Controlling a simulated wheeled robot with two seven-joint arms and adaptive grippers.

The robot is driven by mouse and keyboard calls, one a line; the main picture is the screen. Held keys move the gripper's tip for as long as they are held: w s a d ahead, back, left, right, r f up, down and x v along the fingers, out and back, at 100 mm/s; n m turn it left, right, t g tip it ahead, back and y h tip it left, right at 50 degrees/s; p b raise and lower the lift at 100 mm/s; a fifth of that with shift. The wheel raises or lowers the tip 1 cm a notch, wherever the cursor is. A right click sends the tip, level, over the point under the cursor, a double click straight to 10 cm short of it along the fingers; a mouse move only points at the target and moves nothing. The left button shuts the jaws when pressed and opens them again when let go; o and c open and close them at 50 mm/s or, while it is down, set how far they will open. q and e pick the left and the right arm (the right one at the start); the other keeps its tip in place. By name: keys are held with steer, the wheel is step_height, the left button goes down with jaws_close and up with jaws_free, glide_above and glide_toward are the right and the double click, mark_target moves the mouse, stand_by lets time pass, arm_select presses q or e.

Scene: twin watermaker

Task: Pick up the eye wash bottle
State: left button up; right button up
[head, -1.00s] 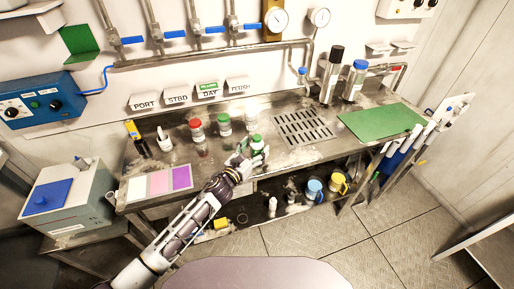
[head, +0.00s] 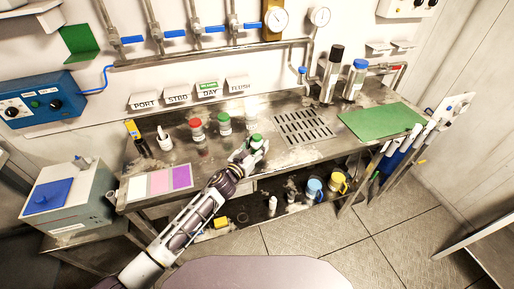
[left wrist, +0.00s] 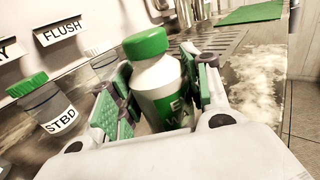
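The eye wash bottle, white with a green cap and a green label, stands on the steel bench in the head view (head: 257,140). In the left wrist view the bottle (left wrist: 160,85) is upright between my left gripper's fingers, with part of its label text readable. My left gripper (head: 249,155) reaches it from the front, with one green-padded finger on each side, also in the left wrist view (left wrist: 160,100). The fingers look open around the bottle; firm contact does not show. The bottle's base is hidden. My right gripper is out of view.
A green-capped jar (head: 224,125) marked STBD and a red-capped jar (head: 196,128) stand left of the bottle. A white dropper bottle (head: 164,140) is further left. A drain grate (head: 305,127) and a green mat (head: 382,122) lie to the right. Pipes and valves run behind.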

mark_target(257, 136)
arm_select(q)
steer(key=c, duration=0.5)
steer(key=shift+c, duration=0.2)
steer(key=shift+r, duration=0.45)
step_height(257, 136, up, 7)
steer(key=shift+r+p, duration=0.1)
steer(key=shift+p, duration=0.65)
steer(key=shift+r, duration=1)
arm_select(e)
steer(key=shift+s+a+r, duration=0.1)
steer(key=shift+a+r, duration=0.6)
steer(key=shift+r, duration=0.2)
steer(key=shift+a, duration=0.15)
